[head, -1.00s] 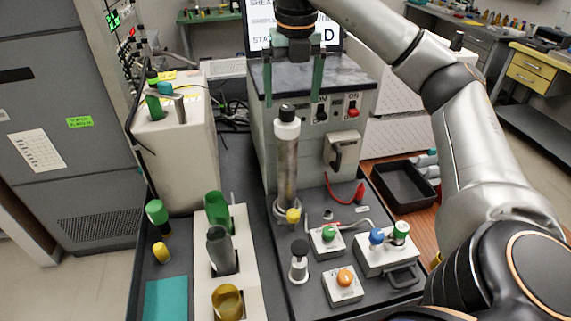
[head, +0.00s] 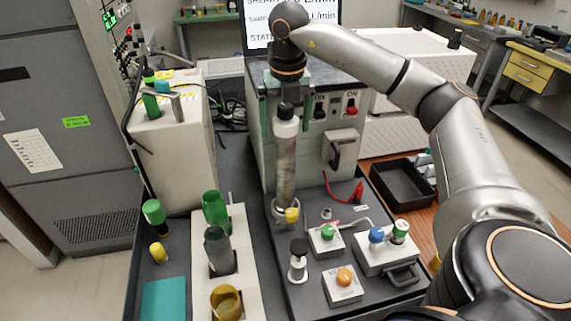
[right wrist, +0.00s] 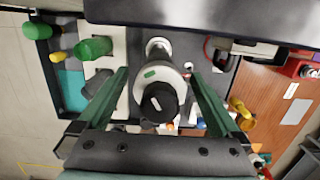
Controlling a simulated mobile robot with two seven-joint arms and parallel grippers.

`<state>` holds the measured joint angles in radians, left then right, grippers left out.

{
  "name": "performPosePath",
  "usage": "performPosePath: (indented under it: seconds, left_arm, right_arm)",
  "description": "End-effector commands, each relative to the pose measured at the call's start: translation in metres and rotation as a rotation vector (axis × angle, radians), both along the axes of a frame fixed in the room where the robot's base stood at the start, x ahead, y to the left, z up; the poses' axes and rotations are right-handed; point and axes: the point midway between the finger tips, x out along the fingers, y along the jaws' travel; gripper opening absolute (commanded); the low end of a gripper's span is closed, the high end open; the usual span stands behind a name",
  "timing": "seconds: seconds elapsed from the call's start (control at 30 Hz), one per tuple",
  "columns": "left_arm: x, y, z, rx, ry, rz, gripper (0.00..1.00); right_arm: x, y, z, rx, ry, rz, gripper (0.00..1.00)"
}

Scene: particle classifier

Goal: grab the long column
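The long column (head: 285,170) is a tall silver cylinder with a white collar and black cap, upright on the dark bench in front of the grey instrument. My right gripper (head: 285,122) is above it, pointing down, with its green fingers at either side of the column's top. In the right wrist view the column's black cap (right wrist: 159,101) lies between the two spread fingers, with a gap on each side. The gripper is open and holds nothing. My left gripper is not in view.
The grey instrument (head: 258,150) stands close behind the column. A white rack (head: 236,268) with green, grey and amber cups is at the left. Button boxes (head: 343,293) and a black tray (head: 403,187) are at the right.

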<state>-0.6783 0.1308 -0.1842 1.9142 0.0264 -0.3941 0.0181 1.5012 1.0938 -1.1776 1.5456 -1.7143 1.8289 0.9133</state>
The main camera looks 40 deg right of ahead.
Motion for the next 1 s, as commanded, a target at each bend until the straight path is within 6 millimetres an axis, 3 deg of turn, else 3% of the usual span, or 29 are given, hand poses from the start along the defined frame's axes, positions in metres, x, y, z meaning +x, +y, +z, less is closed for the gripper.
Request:
performPosePath:
  seconds: [0.07,0.87,1.0]
  left_arm:
    - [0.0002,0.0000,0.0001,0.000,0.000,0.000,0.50]
    - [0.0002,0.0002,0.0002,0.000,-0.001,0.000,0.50]
    - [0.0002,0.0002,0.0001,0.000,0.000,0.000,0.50]
  right_arm:
    - [0.0000,0.0001,0.0003,0.000,0.000,0.000,0.90]
    - [0.0001,0.0001,0.0008,0.000,-0.001,0.000,0.00]
    - [0.0001,0.0000,0.0009,0.000,-0.001,0.000,0.00]
